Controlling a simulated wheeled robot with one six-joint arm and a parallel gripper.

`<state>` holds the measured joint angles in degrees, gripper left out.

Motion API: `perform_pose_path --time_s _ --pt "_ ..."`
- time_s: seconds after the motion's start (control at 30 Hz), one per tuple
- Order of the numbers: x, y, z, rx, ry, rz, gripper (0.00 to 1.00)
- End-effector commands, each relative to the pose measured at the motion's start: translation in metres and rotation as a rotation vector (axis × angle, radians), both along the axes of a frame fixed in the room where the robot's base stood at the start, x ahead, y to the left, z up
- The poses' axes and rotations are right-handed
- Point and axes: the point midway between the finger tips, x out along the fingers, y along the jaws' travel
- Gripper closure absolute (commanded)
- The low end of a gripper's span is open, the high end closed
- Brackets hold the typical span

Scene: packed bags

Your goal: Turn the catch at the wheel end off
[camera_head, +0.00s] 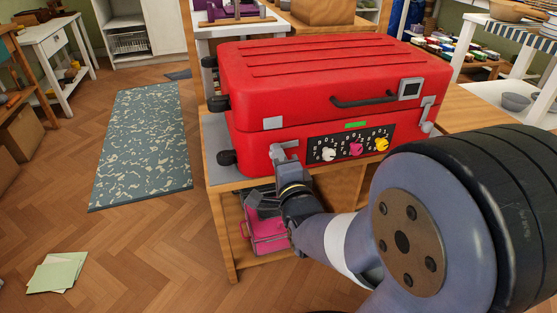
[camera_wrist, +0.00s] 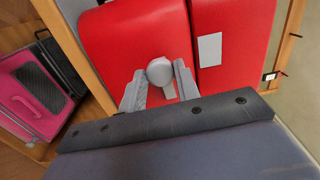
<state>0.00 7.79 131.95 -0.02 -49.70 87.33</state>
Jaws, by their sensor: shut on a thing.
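A red hard-shell suitcase (camera_head: 245,140) lies closed on a wooden stand, its wheels (camera_head: 224,158) at the left end. The second catch (camera_head: 428,115) is near the handle end at the right. How far the held catch is turned is unclear.
A black panel (camera_head: 339,153) holds white, pink and yellow dials below a small green strip (camera_head: 356,125). A black handle (camera_head: 362,101) is above. A pink case (camera_head: 268,235) stands in the stand's lower space. My arm comes from the right. The floor at left is mostly clear.

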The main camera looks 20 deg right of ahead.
Motion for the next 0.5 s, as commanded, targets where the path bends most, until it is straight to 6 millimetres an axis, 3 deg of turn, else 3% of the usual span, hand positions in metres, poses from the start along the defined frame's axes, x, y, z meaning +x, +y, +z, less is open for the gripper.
perform_pose_path --time_s 0.5 --pt "0.0005 -0.0004 0.0007 0.064 -0.002 -0.001 0.92"
